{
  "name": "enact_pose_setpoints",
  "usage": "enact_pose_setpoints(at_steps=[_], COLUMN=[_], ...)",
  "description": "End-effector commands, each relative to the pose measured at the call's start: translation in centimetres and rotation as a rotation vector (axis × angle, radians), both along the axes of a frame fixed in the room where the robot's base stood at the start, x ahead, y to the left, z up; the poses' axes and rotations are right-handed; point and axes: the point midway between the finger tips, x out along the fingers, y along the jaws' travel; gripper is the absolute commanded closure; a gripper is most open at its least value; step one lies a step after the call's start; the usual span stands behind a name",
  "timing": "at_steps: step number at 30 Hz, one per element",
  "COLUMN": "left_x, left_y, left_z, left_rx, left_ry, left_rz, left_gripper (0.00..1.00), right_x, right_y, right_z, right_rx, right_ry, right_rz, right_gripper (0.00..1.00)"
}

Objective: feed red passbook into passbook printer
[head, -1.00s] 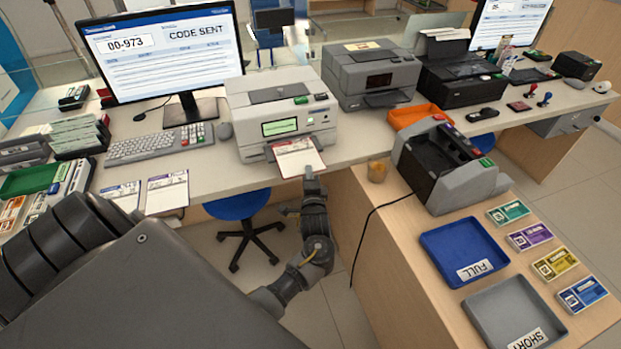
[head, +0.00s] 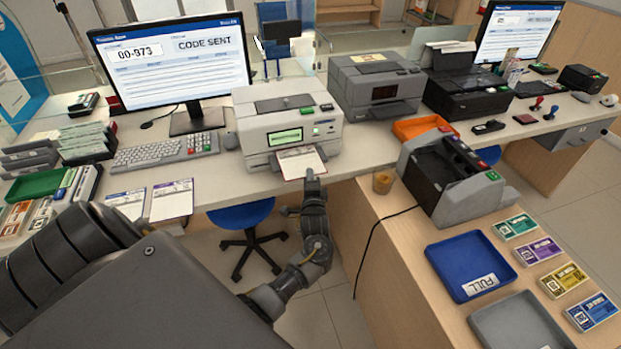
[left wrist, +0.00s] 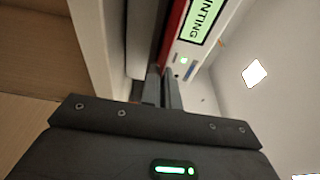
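The passbook printer (head: 287,118) is a light grey box on the counter, with a lit green screen. The red passbook (head: 302,163) lies open in its front slot, white pages up, its front part sticking out. My left gripper (head: 311,176) is at the passbook's front edge. In the left wrist view its fingers (left wrist: 162,88) are close together, in line with the red cover edge (left wrist: 175,38); they appear shut on the passbook, though the contact is hard to see. The screen (left wrist: 203,18) there reads "...NTING". My right gripper is not in view.
A monitor (head: 171,65), keyboard (head: 152,150) and two cards lie left of the printer. A grey machine (head: 375,88) stands to its right. A blue stool (head: 241,215) is below.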

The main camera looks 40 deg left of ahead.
Motion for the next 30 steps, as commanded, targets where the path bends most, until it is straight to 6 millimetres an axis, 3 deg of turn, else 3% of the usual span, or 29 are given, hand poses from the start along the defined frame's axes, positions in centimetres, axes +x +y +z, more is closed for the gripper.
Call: enact_pose_setpoints(at_steps=[5, 11, 30], left_x=[0.01, 0.01, -0.13], left_y=[-0.01, -0.03, -0.25], left_z=[0.02, 0.02, 0.09], left_rx=[0.000, 0.000, -0.001], left_ry=[0.000, 0.000, 0.001], left_rz=[0.000, 0.000, -0.001], left_gripper=[1.00, 0.72, 0.72], right_x=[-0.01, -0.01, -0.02], right_y=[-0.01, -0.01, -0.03], right_z=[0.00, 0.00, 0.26], right_rx=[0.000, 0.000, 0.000], right_ry=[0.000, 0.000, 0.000], right_rz=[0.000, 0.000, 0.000], right_gripper=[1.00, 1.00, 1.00])
